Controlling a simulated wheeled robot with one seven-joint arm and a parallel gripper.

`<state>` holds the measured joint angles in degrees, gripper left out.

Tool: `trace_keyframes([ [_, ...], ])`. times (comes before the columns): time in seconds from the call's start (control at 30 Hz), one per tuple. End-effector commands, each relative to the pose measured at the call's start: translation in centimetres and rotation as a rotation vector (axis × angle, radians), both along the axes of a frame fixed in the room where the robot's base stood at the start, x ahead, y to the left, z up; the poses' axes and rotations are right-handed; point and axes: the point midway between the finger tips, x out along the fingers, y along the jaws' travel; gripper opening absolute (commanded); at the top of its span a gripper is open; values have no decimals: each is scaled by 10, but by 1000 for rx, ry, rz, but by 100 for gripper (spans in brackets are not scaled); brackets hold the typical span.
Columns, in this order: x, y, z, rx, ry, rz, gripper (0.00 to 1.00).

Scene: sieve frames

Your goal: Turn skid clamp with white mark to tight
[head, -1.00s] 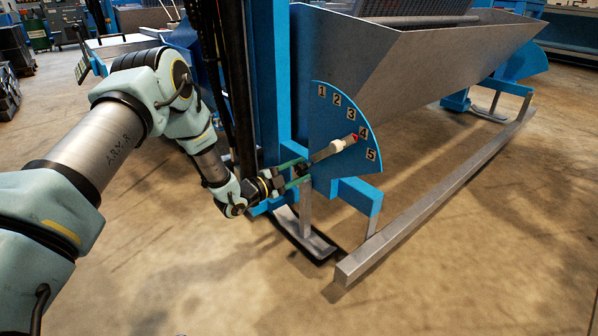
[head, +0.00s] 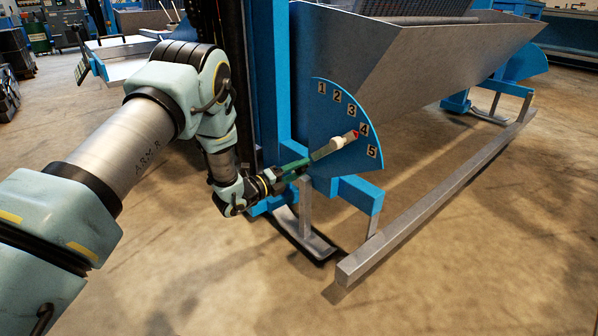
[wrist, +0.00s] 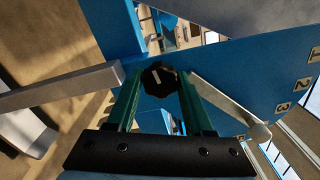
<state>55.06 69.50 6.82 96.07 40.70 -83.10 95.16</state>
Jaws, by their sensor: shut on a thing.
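The skid clamp is a black round knob (wrist: 160,76) with a short white mark on its face. The mark lies slanted, near level in the wrist view. My gripper (wrist: 161,84) has its two green fingers on either side of the knob and is shut on it. In the head view my gripper (head: 295,167) reaches the lower left of the blue numbered plate (head: 338,112); the knob is hidden there by the fingers.
A grey lever (head: 335,147) with a red tip points near 4 on the plate, close to my fingers. A grey skid post (head: 305,205) stands just below. A long metal rail (head: 435,205) runs to the right. Open floor lies in front.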

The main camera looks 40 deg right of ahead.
Motion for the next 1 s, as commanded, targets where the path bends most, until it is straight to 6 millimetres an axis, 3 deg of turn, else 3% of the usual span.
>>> trace_keyframes([
  [0.33,1,1,-2,-4,-127,1,0],
  [0.87,1,1,-2,-5,-147,1,0],
  [0.9,1,1,-2,-5,-147,1,56],
  [1.0,1,1,-2,-6,-147,1,68],
])
